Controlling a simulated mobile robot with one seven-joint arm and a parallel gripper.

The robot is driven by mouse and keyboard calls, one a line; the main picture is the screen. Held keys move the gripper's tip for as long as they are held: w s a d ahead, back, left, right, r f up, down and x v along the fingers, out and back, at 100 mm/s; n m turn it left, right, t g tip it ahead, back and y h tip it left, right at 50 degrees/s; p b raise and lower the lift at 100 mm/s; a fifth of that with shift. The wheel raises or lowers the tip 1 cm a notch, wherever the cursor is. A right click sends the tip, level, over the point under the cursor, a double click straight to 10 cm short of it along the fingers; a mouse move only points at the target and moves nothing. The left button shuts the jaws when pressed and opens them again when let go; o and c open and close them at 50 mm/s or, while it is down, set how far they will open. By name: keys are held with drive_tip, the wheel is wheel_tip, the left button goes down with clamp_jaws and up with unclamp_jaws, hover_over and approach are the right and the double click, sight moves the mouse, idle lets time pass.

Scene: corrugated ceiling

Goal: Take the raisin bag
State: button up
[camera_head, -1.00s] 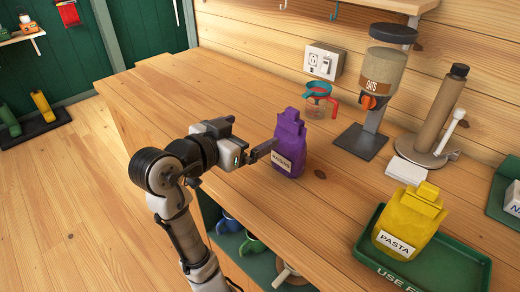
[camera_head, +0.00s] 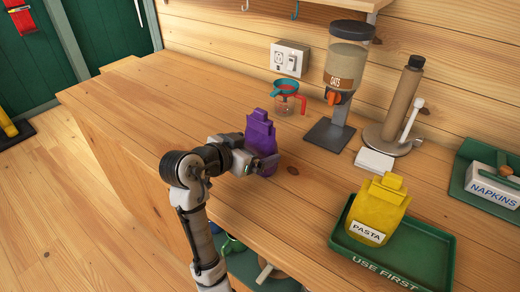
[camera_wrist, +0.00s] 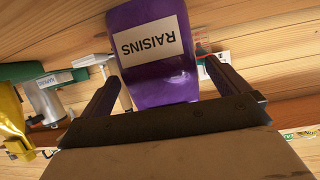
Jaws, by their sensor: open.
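The purple raisin bag (camera_head: 261,138) stands upright on the wooden counter. In the wrist view the raisin bag (camera_wrist: 156,78) shows its white RAISINS label upside down. My gripper (camera_head: 262,165) is at the bag's lower part, with a finger beside it. In the wrist view my open gripper (camera_wrist: 160,82) has one finger on each side of the bag, and the bag lies between them. A gap shows at the left finger; whether the right finger touches the bag I cannot tell.
A green tray (camera_head: 438,263) holds a yellow pasta bag (camera_head: 377,209) to the right. The counter (camera_head: 165,95) is clear at left.

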sight(256, 147)
drive_tip(key=x, duration=0.3)
drive_tip(key=shift+d+p, duration=0.15)
drive_tip(key=shift+p, duration=0.2)
drive_tip(key=c, duration=1.1)
